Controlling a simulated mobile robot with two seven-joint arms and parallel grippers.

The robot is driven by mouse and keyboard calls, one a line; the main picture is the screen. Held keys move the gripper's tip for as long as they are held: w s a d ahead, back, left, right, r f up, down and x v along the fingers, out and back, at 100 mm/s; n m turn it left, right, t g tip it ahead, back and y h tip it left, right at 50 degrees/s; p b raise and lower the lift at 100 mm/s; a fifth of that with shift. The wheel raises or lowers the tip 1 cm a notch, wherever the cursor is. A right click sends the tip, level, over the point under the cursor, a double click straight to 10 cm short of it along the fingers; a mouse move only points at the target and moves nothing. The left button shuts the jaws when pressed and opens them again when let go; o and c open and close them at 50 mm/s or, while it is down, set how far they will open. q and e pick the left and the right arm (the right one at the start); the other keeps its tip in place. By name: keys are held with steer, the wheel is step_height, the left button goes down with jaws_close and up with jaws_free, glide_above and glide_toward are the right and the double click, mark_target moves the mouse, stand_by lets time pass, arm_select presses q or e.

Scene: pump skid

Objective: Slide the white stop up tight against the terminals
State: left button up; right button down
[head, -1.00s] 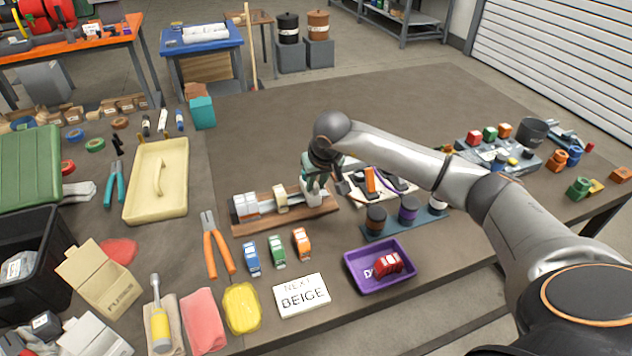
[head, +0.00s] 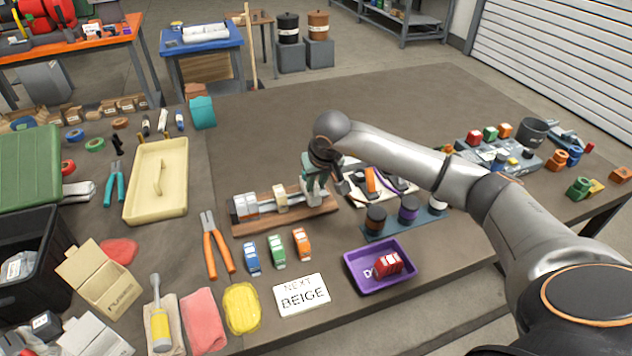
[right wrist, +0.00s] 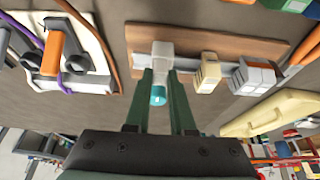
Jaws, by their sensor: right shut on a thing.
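A wooden board (head: 285,219) with a metal rail lies mid-table. Grey-white terminals (head: 245,206) sit at the rail's left end, with a beige terminal (head: 281,197) apart from them to the right. The white stop (head: 308,193) is on the rail farther right, partly hidden by my right gripper (head: 313,186). In the right wrist view, my right gripper (right wrist: 161,76) is shut on the white stop (right wrist: 162,50). There the beige terminal (right wrist: 207,72) is beside it with a gap, and the grey-white terminals (right wrist: 253,75) are beyond another gap. My left gripper is not in view.
Blue (head: 250,258), green (head: 277,250) and orange (head: 301,243) terminals lie before the board. A card (head: 301,295) reads "NEXT BEIGE". A purple tray (head: 365,284) holds a red part. Orange pliers (head: 217,247) lie left of the board.

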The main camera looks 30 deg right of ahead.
stand_by(0.3)
steer(key=a, duration=0.3)
steer(key=w+a+b, duration=0.1)
steer(key=a, duration=0.2)
steer(key=w+a, duration=0.1)
steer(key=a, duration=0.2)
steer(key=shift+w+a, duration=0.15)
steer(key=shift+a, duration=0.05)
steer(key=c, duration=0.8)
jaws_free()
steer(key=shift+o, duration=0.2)
steer(key=shift+r, duration=0.15)
steer(key=b+v, duration=0.1)
steer(key=v, duration=1.1)
steer(key=shift+s, duration=0.2)
steer(key=shift+s+a, duration=0.1)
